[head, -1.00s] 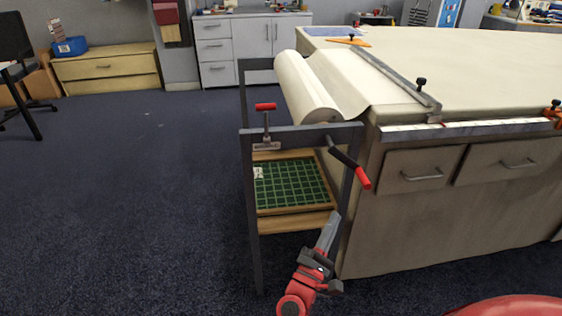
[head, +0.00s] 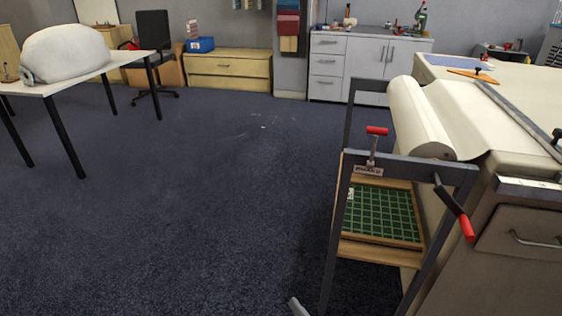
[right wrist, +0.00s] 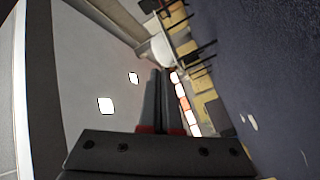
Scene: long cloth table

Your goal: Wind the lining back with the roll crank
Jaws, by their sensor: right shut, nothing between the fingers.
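The cream lining roll (head: 418,118) rests across the top of a dark metal frame (head: 410,168), and its cloth runs right onto the long table (head: 505,100). The roll crank (head: 452,204) is on the frame's near right side, a black arm slanting down to a red handle (head: 468,229). A clamp with a red T-handle (head: 376,131) stands on the frame's near left. Only the grey tip of my right gripper (head: 298,306) shows at the bottom edge, left of the frame and apart from the crank. The right wrist view shows its fingers (right wrist: 160,85) together and empty. My left gripper is out of view.
A wooden shelf holds a green gridded mat (head: 382,214) low inside the frame. Drawers (head: 520,230) are in the table's side. A white-topped table (head: 75,75) with a pale bundle stands at far left. Open blue carpet lies between.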

